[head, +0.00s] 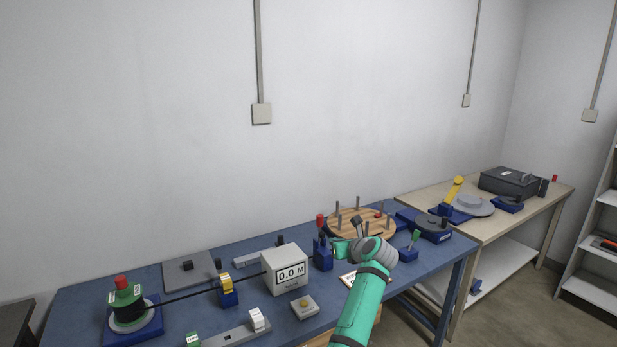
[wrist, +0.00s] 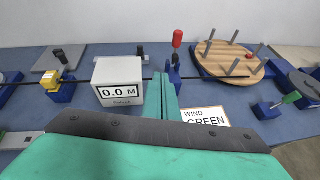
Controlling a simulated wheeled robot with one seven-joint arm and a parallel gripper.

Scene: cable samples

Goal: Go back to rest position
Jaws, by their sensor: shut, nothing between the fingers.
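My gripper (wrist: 166,92) is shut and empty in the wrist view, its teal fingers pressed together above the blue table (wrist: 198,93). In the head view my teal arm reaches in from the bottom, with the gripper (head: 341,246) over the table between the white meter box (head: 284,272) and the round wooden peg board (head: 347,222). The meter box reads 0.0 M. A card reading "WIND GREEN" (wrist: 206,116) lies just right of the fingers in the wrist view, partly hidden by my gripper.
A green reel with a red knob (head: 123,291) stands at the left, with a black cable running to a yellow-topped guide (head: 227,283). A blue stand with a red handle (head: 322,252) is close to my gripper. A wooden table (head: 485,228) stands at right.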

